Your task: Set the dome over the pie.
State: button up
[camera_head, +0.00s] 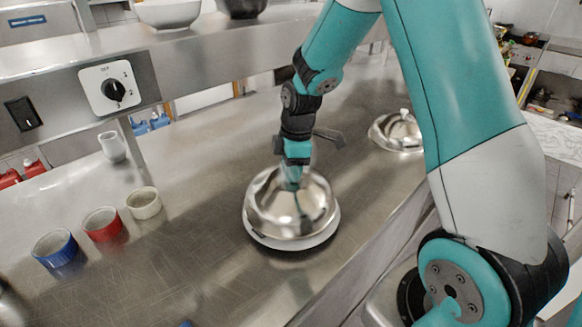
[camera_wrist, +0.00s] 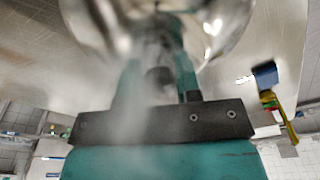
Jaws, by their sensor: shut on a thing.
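A shiny metal dome (camera_head: 268,208) sits low over a white plate (camera_head: 290,244) on the steel counter. My gripper (camera_head: 292,176) comes down from above and is shut on the dome's top. In the wrist view the dome (camera_wrist: 215,25) fills the top of the picture, blurred, with my gripper's teal fingers (camera_wrist: 158,65) reaching to it. The dome's rim is close to the plate; I cannot tell whether it rests all round. The pie is not visible; the dome covers the plate's middle.
A second metal dome (camera_head: 400,132) stands at the back right. Blue (camera_head: 56,249), red (camera_head: 104,225) and cream (camera_head: 144,203) ramekins stand at the left, with a white cup (camera_head: 112,147) behind. A steel shelf (camera_head: 215,50) overhangs the back. The counter between ramekins and plate is clear.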

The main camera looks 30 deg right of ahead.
jog(key=shift+f+b, duration=0.4)
jog(key=shift+f, duration=0.2)
jog(key=o, duration=0.9)
jog(key=shift+r, duration=0.15)
notch_tip(320, 180, up, 12)
jog(key=d, duration=0.1)
jog(key=s+a+r+m+y, duration=0.1)
jog(key=s+a+m, duration=0.1)
jog(key=s+a, duration=0.4)
jog(key=s+a+r+m+y, duration=0.1)
jog(key=s+a+m, duration=0.1)
jog(key=s+a, duration=0.4)
jog(key=s+a+r+m+y, duration=0.1)
jog(key=s+a, duration=0.5)
jog(key=s, duration=0.6)
jog(key=shift+a+r+m+g+b, duration=0.2)
jog(key=shift+a+m+g+b, duration=0.15)
jog(key=shift+m, duration=0.45)
jog(key=shift+w+d, duration=0.1)
jog(key=shift+c, duration=0.4)
